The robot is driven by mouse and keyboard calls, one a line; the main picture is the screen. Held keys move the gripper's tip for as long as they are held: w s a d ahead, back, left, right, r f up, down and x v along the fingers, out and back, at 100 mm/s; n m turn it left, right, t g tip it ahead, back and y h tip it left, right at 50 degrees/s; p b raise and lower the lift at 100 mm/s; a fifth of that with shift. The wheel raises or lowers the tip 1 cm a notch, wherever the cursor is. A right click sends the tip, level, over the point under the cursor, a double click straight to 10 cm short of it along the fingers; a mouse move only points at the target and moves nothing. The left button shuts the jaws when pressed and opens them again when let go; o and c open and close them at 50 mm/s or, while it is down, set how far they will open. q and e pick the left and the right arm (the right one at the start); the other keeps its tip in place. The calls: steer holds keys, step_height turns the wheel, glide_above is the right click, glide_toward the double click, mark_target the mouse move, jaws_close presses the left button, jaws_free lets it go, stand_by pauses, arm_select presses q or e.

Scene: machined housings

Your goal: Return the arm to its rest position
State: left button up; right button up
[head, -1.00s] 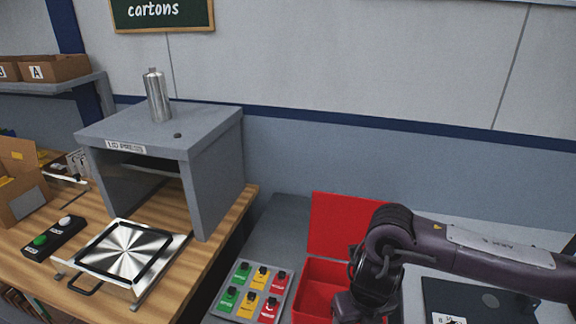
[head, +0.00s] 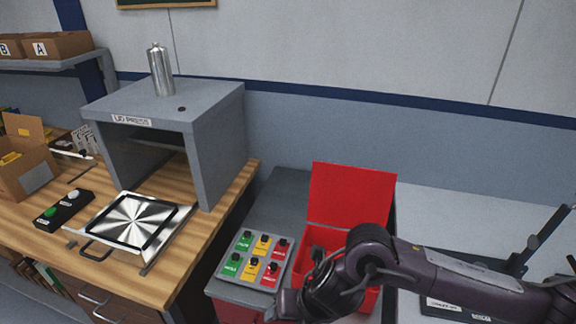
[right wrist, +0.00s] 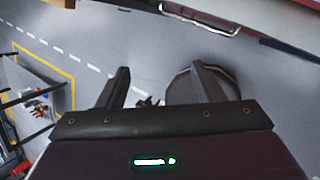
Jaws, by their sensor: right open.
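My right arm (head: 440,275) reaches in from the right in the head view, in front of the open red box. Its gripper fingers are not clear in that view. In the right wrist view my right gripper (right wrist: 162,85) has two dark fingers spread apart. My left arm and gripper do not show in either view.
A red box (head: 352,195) with a raised lid stands beside a panel of coloured switches (head: 253,258). Left is a wooden bench with the lid press (head: 215,130), a metal plate tray (head: 130,222) and a two-button box (head: 64,210).

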steer(key=s+a+r+m+t+y, duration=0.1)
steer(key=a+r+m+t+y, duration=0.3)
steer(key=a+r+m, duration=0.6)
steer(key=d+f+m+t+h, duration=0.1)
steer(key=d+f+m+h, duration=0.2)
steer(key=d+m, duration=0.6)
steer(key=d+f+m+h, duration=0.2)
steer(key=d+f+m, duration=0.1)
steer(key=d+m, duration=0.5)
steer(key=s+d+f+m+g+h, duration=0.35)
steer(key=s+d+f+m, duration=0.25)
steer(key=s+d+m, duration=0.45)
step_height(320, 180, down, 33)
steer(key=d+n+g+b, duration=0.2)
steer(key=n, duration=0.1)
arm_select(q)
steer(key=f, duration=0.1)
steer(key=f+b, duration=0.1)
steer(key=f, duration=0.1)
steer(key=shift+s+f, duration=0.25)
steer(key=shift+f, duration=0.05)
arm_select(e)
steer(key=s+d+f+g, duration=0.1)
steer(key=s+d+f, duration=0.2)
steer(key=s+f, duration=1.5)
steer(key=shift+s+f, duration=0.35)
steer(key=shift+s, duration=0.75)
